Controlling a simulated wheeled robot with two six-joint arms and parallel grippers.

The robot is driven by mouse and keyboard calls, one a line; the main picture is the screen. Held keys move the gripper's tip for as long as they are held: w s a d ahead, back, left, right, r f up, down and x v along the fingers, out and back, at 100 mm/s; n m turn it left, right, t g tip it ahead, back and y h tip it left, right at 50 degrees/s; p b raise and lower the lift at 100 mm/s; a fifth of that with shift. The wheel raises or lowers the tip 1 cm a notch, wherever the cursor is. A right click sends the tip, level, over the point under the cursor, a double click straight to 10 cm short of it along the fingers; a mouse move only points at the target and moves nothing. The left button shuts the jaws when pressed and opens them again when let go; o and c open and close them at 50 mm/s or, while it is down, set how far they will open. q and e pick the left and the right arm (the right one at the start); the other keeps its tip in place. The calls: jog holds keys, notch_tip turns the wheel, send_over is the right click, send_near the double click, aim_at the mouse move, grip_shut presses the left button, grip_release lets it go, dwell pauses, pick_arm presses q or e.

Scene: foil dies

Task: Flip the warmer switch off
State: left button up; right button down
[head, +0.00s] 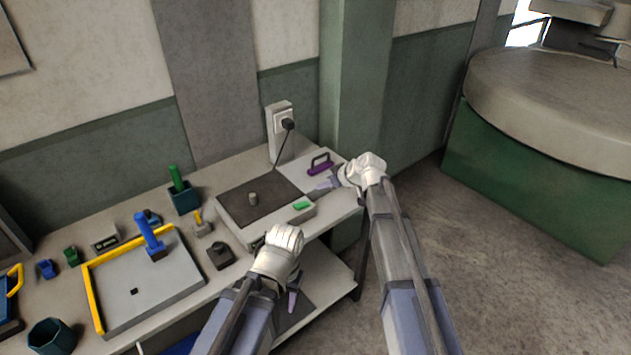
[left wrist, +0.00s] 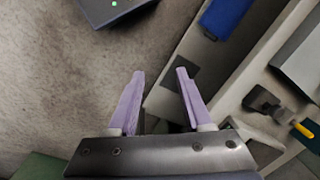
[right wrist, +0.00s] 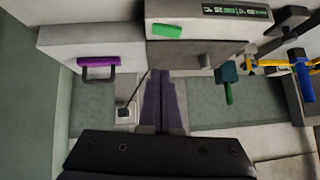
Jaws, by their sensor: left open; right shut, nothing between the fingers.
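The warmer (head: 232,215) is a low pale box with a dark top plate and a small knob-like piece on the plate. Its green switch (head: 301,206) is on the right part of the front and also shows in the right wrist view (right wrist: 167,30). I cannot tell which way the switch is set. My right gripper (head: 325,186) is shut and empty, just right of the switch and apart from it in the head view; its fingers show together in the right wrist view (right wrist: 160,82). My left gripper (left wrist: 160,72) is open and empty, low in front of the bench.
A purple-handled pale block (head: 320,163) stands right of the warmer. A black plug (head: 288,124) sits in the wall socket, its cord running down behind.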

pick_arm(q)
jog(key=shift+r, duration=0.2)
pick_arm(e)
jog(key=shift+s+d+r, duration=0.1)
jog(key=shift+s+r, duration=0.05)
jog(key=shift+r, duration=0.05)
